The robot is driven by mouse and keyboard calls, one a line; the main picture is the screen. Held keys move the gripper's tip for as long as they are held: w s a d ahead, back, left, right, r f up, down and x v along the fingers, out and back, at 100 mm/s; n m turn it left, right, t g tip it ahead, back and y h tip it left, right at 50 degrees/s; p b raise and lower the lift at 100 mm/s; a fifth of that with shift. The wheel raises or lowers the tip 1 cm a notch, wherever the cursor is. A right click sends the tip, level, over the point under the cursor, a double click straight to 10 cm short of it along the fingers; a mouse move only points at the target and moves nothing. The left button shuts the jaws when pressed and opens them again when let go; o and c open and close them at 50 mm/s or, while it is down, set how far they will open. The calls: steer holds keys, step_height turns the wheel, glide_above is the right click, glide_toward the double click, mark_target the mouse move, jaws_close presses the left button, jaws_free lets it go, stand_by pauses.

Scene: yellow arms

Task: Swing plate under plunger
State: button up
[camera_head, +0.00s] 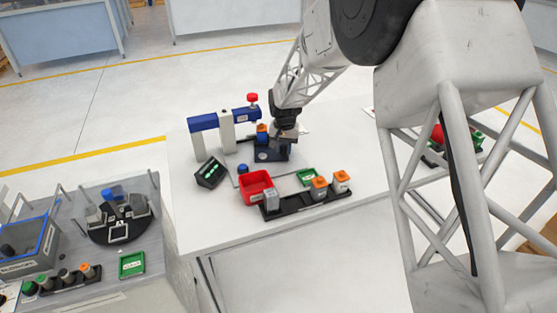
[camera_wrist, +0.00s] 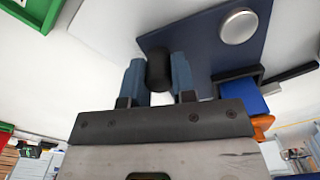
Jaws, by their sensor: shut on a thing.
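The dark blue plate (camera_head: 276,156) lies on the light base of the press, and a silver disc (camera_wrist: 238,27) shows on it in the wrist view. The plate (camera_wrist: 205,50) carries a black upright knob (camera_wrist: 159,70) near its edge. My gripper (camera_wrist: 159,78) has its two blue-grey fingers on either side of this knob, shut on it. In the head view my gripper (camera_head: 285,147) points down at the plate's right part and hides the knob. The red-topped plunger (camera_head: 252,99) hangs from the end of the blue press arm (camera_head: 204,122), behind and left of my gripper.
An orange-topped blue part (camera_head: 262,132) stands near the plate, below the plunger. A red bin (camera_head: 256,183), a black rack (camera_head: 302,203) with orange-topped parts and a green tray (camera_head: 306,176) are in front. A black block (camera_head: 211,172) stands left.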

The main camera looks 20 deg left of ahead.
steer(key=shift+o, duration=0.2)
steer(key=shift+w+a, duration=0.15)
steer(key=shift+a, duration=0.1)
steer(key=shift+o, duration=0.6)
steer(key=shift+w+a, duration=0.45)
steer(key=shift+w, duration=0.05)
steer(key=shift+w+a, duration=0.15)
steer(key=shift+w, duration=0.05)
steer(key=shift+c, duration=0.3)
steer(key=o, duration=0.4)
steer(key=shift+o, duration=0.2)
step_height(320, 180, up, 8)
steer(key=shift+f, duration=0.25)
stand_by(0.7)
